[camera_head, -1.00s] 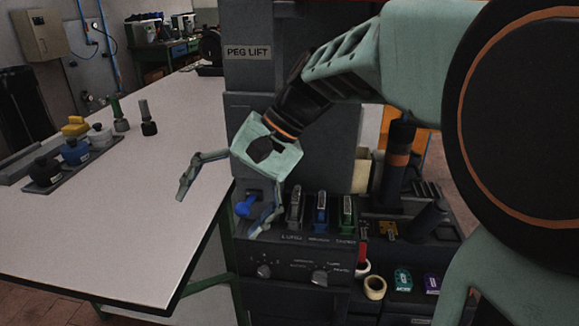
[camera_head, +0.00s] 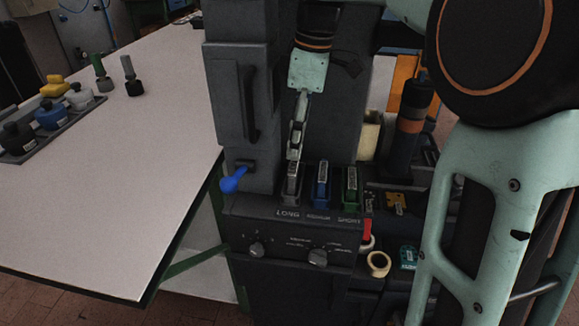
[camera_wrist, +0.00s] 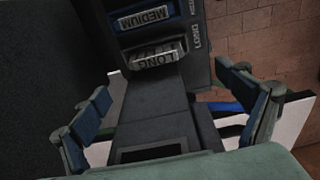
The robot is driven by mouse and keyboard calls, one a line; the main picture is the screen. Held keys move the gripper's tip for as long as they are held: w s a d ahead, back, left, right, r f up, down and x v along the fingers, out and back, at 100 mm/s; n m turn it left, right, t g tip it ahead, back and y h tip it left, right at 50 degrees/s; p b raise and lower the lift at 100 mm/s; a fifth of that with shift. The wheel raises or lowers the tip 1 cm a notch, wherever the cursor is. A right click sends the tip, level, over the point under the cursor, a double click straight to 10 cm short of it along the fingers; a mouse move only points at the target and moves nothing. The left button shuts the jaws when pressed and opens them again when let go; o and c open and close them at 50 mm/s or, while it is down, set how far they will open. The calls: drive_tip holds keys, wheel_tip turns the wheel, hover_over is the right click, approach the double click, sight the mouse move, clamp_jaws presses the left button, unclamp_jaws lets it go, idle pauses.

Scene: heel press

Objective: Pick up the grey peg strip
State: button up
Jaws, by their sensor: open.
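The grey peg strip (camera_head: 292,184) stands upright in the leftmost slot, above the word LONG, on the dark press console. In the wrist view its end (camera_wrist: 156,56), labelled LONG, shows near the top middle. My gripper (camera_head: 295,152) points down just above the strip, seen edge-on in the head view. In the wrist view my gripper (camera_wrist: 175,92) has its two fingers wide apart, with nothing between the tips. The strip lies ahead of the gap between them. I cannot tell exactly how far the tips are from the strip.
A blue strip (camera_head: 321,184) and a green strip (camera_head: 350,184) stand close at the right. A blue lever (camera_head: 234,180) juts out at the left, beside the dark press column (camera_head: 228,100). The white table (camera_head: 110,190) is at the left, mostly clear. Tape rolls (camera_head: 379,264) lie at the right.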

sight(294, 165)
drive_tip(key=f, duration=0.2)
drive_tip(key=f+b, duration=0.1)
drive_tip(key=f, duration=0.1)
drive_tip(key=shift+w+a+f, duration=0.1)
drive_tip(key=shift+a+f, duration=0.1)
drive_tip(key=shift+f, duration=0.05)
drive_tip(key=f, duration=0.1)
drive_tip(key=f+b, duration=0.1)
drive_tip(key=f, duration=0.3)
drive_tip(key=shift+w+a+f, duration=0.15)
drive_tip(key=shift+w+a, duration=0.05)
drive_tip(key=shift+w, duration=0.15)
drive_tip(key=c, duration=1.2)
drive_tip(key=shift+c, duration=0.2)
